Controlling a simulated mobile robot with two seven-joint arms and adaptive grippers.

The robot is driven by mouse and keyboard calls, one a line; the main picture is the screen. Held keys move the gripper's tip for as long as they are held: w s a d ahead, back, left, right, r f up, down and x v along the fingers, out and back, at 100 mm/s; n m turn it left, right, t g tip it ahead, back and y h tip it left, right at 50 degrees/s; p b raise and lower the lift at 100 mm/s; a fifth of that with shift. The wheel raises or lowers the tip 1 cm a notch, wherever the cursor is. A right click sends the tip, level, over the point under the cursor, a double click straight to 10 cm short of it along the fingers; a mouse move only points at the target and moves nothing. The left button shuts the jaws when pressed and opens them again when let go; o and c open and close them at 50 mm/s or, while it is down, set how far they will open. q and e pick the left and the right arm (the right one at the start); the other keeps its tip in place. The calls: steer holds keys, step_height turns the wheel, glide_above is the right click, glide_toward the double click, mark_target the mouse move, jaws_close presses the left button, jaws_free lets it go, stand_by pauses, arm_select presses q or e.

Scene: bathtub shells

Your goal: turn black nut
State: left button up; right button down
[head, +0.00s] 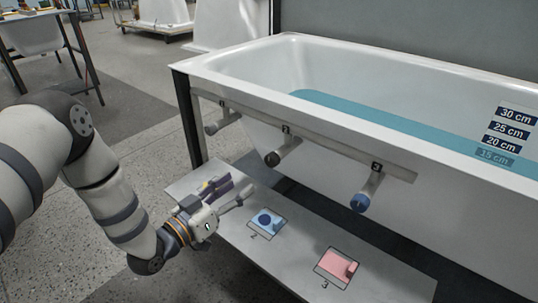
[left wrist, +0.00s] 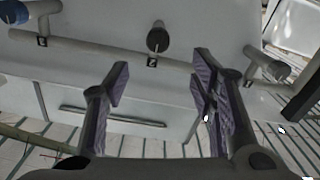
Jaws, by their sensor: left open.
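The black nut (head: 272,159) is the dark round end of the middle pipe stub, which sticks out from the rail on the tub's front side. In the left wrist view, the black nut (left wrist: 157,38) shows near the top middle, beyond the fingers. My left gripper (head: 233,187) is below and to the left of the nut, over the low board, apart from it. In the left wrist view, my left gripper (left wrist: 160,85) has its fingers wide apart with nothing between them. My right gripper is out of view.
A blue-ended stub (head: 360,202) is to the right and a grey stub (head: 214,127) to the left, on the same rail (head: 330,142). The bathtub (head: 250,75) holds water.

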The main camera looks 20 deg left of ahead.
mark_target(269, 162)
arm_select(q)
steer(key=b+x, duration=0.2)
steer(key=x, duration=1)
steer(key=shift+d, duration=0.15)
steer(key=shift+c, duration=0.2)
steer(key=shift+s, duration=0.1)
steer(key=c, duration=1.1)
